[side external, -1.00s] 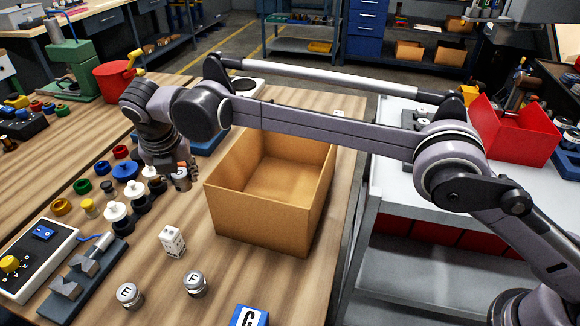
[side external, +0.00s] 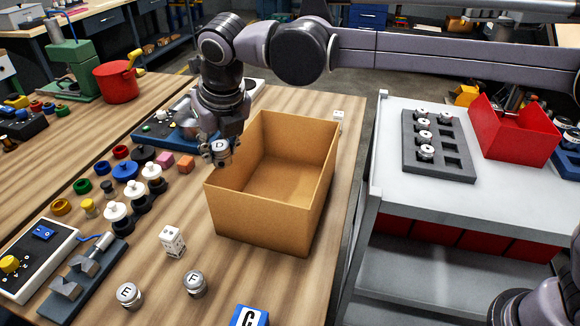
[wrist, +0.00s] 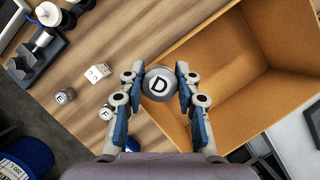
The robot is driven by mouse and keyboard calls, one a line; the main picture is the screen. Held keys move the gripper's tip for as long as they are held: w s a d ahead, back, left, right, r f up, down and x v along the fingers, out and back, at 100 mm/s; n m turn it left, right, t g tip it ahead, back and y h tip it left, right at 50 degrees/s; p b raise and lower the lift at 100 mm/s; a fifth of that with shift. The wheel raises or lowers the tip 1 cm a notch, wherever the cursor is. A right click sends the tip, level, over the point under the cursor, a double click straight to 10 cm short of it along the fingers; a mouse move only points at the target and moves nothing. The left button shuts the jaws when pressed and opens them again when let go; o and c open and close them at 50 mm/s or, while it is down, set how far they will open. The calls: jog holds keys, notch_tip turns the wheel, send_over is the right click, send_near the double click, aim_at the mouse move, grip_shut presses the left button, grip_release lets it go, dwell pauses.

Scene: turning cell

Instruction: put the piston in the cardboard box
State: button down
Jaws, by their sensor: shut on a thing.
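My gripper (side external: 220,150) is shut on a silver piston marked D (side external: 220,151), held upright at about the left rim of the cardboard box (side external: 262,222). In the wrist view the piston (wrist: 159,84) sits between the two blue-padded fingers of my gripper (wrist: 159,86). The open box (wrist: 235,55) is to the right of the piston there and looks empty. Two more silver pistons, marked E (side external: 129,296) and F (side external: 195,284), stand on the wooden table in front of the box.
A white dice-like block (side external: 172,241) stands left of the box. Several coloured rings and knobs (side external: 115,190) cover the table further left. A grey tray (side external: 438,150) with several silver parts and a red bin (side external: 512,135) are on the white cart at right.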

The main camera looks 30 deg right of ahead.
aim_at(283, 193)
jog(key=d+f+m+g+h, duration=0.1)
jog(key=d+f+m+h, duration=0.15)
jog(key=d+m, duration=0.3)
jog(key=d+f+m+h, duration=0.1)
jog(key=d+f+m, duration=0.25)
jog(key=d, duration=0.25)
jog(key=f, duration=0.9)
jog(key=shift+w+d+f, duration=0.1)
jog(key=shift+d+f, duration=0.2)
jog(key=shift+f, duration=0.05)
jog(key=shift+f, duration=0.1)
jog(key=c, duration=1)
grip_release()
jog(key=shift+o, duration=0.2)
jog(key=v, duration=1.2)
jog(key=shift+r, duration=0.2)
jog(key=shift+w+d, duration=0.1)
